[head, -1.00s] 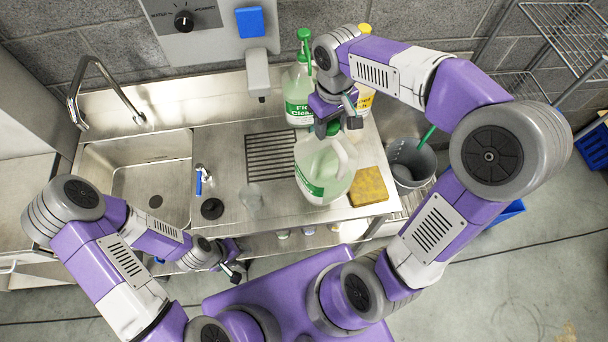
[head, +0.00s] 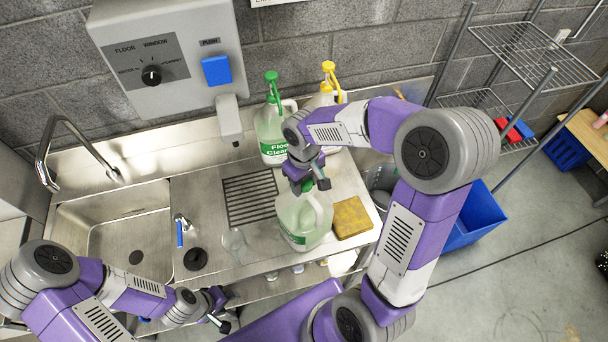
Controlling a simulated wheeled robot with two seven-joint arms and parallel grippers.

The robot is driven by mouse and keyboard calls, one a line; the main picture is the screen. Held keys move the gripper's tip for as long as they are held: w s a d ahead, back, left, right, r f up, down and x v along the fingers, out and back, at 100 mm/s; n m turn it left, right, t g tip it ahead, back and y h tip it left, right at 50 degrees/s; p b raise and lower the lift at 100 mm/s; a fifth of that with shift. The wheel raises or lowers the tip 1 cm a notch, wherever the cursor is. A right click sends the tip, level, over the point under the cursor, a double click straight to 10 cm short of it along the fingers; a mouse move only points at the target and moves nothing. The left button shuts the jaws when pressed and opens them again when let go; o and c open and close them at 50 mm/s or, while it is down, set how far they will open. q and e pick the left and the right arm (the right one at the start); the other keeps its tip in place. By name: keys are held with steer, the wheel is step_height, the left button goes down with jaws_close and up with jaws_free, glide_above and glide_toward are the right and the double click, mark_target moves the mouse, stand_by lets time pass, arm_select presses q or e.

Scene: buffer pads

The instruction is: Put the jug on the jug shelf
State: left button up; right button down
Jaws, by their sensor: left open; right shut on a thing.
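The jug (head: 295,232) is translucent with a green and white label and a side handle. It is upright over the counter at the front, just left of the sponge. My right gripper (head: 308,185) is shut on the jug's top, which it partly hides. I cannot tell whether the jug's base touches the counter. My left gripper (head: 220,312) is open and empty, low in front of the counter's edge. A wire shelf rack (head: 530,55) stands at the upper right; no label marks it as the jug shelf.
A green-pump floor cleaner bottle (head: 270,140) and a yellow-pump bottle (head: 328,98) stand behind the jug. The sponge (head: 352,216) lies close on its right. A blue bin (head: 478,215) and a grey bucket (head: 382,183) are right of the counter. The sink (head: 115,225) is left.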

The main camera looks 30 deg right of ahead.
steer(key=shift+f, duration=0.15)
steer(key=c, duration=0.5)
jaws_free()
steer(key=shift+c, duration=0.2)
